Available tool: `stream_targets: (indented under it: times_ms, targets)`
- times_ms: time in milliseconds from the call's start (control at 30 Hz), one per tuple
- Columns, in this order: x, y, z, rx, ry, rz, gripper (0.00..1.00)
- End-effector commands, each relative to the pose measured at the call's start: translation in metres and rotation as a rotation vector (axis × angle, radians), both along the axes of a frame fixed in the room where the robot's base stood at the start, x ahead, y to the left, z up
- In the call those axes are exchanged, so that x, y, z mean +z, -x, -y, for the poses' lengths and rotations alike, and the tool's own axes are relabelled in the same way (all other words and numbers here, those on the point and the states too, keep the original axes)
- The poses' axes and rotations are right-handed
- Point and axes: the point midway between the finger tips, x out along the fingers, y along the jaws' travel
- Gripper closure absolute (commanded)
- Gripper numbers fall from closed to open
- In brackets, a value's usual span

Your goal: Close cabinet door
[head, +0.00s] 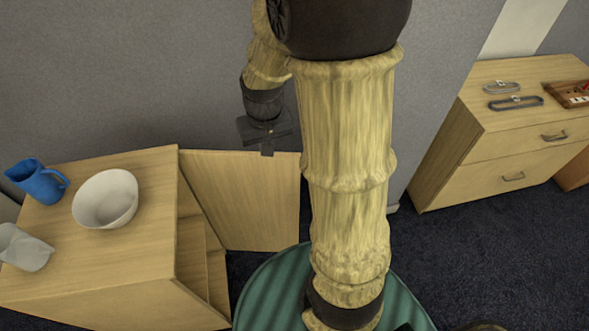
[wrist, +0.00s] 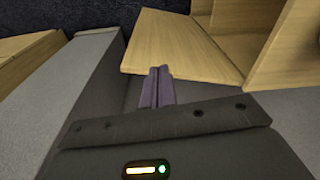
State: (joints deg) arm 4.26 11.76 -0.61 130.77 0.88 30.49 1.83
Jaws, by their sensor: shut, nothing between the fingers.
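The light wood cabinet (head: 112,263) stands at the left in the head view. Its door (head: 245,205) is swung wide open and sticks out to the right from the cabinet's back corner, showing part of a shelf inside. My gripper (head: 267,150) points down at the door's top edge, nearer its free end; I cannot tell whether it touches. In the wrist view, the fingers (wrist: 157,86) are shut together and empty. The door (wrist: 180,45) lies just beyond them, and the open cabinet (wrist: 275,45) is at the right.
A blue jug (head: 38,182), a white bowl (head: 106,199) and a pale cup (head: 24,249) stand on the cabinet. A grey wall (head: 130,70) is behind the door. A second wooden drawer unit (head: 490,165) stands at the right, with dark carpet (head: 480,250) in front.

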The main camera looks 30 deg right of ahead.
Motion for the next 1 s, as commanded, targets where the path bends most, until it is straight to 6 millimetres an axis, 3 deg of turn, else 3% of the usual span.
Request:
stream_targets:
  times_ms: [33, 200, 500, 700, 1000]
  targets:
    - [-0.019, -0.020, 0.012, -0.037, -0.006, -0.029, 1.00]
    - [-0.059, -0.071, 0.050, -0.147, -0.030, -0.127, 1.00]
    - [-0.142, -0.134, 0.126, -0.329, -0.084, -0.288, 1.00]
    - [-0.171, -0.147, 0.155, -0.394, -0.107, -0.347, 1.00]
    - [-0.172, -0.148, 0.157, -0.399, -0.110, -0.354, 1.00]
